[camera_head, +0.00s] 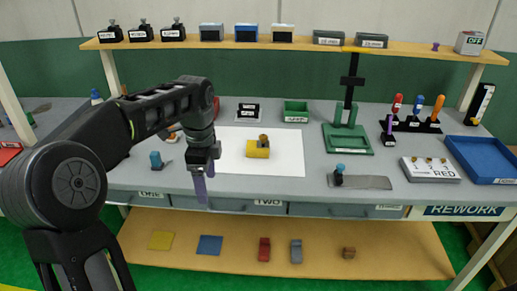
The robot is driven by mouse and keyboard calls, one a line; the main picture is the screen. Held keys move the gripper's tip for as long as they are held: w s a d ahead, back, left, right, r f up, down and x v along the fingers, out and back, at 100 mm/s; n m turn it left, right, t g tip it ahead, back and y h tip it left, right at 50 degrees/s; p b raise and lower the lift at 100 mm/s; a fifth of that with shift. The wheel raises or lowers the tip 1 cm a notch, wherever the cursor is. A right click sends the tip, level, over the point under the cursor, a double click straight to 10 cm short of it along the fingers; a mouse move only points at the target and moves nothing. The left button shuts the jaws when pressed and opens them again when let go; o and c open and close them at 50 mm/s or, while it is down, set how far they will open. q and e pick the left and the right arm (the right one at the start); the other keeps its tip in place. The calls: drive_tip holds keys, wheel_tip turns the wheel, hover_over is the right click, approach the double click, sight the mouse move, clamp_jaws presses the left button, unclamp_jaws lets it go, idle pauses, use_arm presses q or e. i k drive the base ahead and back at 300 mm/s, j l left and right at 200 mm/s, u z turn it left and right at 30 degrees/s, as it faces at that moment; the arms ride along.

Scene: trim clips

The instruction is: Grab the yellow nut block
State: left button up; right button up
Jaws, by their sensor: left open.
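The yellow nut block (257,151) sits on the white sheet (285,160) in the middle of the table. A small brown, nut-like piece (264,140) shows at its top right. My left gripper (202,188) points down over the table's front part, left of the block and nearer to me, apart from it. Its jaws are open and I see nothing between them. My right gripper is not in view.
A green tray (295,112) and a green stand (348,139) are behind and right. A blue bin (486,157) stands far right. A shelf (290,46) spans the back.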

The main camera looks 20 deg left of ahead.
sight(251, 151)
drive_tip(key=i+l, duration=0.1)
drive_tip(key=i, duration=0.85)
